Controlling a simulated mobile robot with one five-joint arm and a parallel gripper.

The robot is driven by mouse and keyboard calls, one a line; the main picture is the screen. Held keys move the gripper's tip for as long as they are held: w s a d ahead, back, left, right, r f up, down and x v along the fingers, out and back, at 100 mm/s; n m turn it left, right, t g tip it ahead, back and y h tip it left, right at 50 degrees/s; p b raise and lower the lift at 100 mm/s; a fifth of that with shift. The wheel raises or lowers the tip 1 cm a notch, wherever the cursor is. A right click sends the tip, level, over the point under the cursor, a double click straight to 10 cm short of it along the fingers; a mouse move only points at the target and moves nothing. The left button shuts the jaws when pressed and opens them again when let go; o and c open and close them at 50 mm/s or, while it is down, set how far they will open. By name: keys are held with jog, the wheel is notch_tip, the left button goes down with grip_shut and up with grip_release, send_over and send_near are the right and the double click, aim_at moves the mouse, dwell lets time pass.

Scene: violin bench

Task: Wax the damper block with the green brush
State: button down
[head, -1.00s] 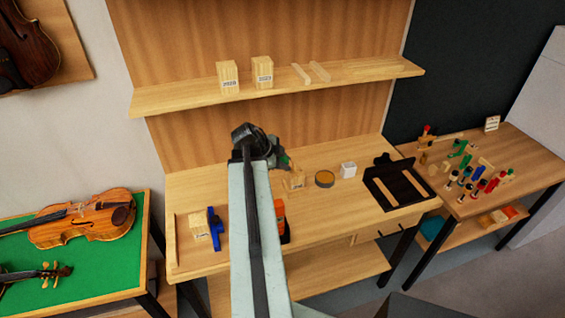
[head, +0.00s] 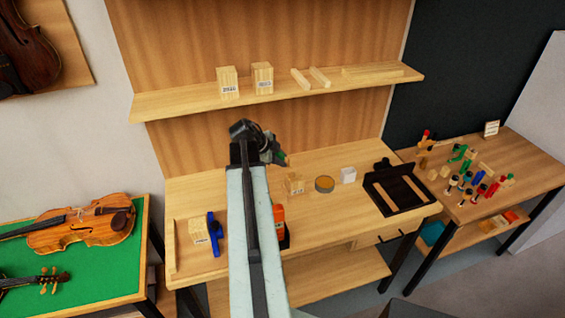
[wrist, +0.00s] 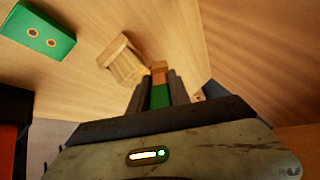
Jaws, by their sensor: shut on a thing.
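My gripper (head: 281,159) is raised above the bench, shut on the green brush. The brush's green handle (wrist: 159,95) stands between the dark fingers in the wrist view, with a tan-orange end beyond them. A small pale wooden block (head: 294,185) sits on the bench just below and right of my gripper. A wooden block (wrist: 122,62) shows left of the brush tip in the wrist view, apart from it in the picture. I cannot tell for sure which block is the damper block. A round tin (head: 325,184) with an amber top stands to the right.
A white cube (head: 348,175) and a black tray (head: 378,195) stand right of the tin. A blue tool (head: 214,234) and another wooden block (head: 198,230) are at left. An orange bottle (head: 279,213) stands beside my arm. A green block (wrist: 40,30) shows in the wrist view.

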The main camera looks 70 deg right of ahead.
jog(key=shift+d, duration=0.95)
jog(key=s+a, duration=0.4)
jog(key=a, duration=0.1)
jog(key=shift+a, duration=0.2)
jog(key=shift+s, duration=0.1)
notch_tip(320, 180, up, 6)
jog(key=p, duration=0.6)
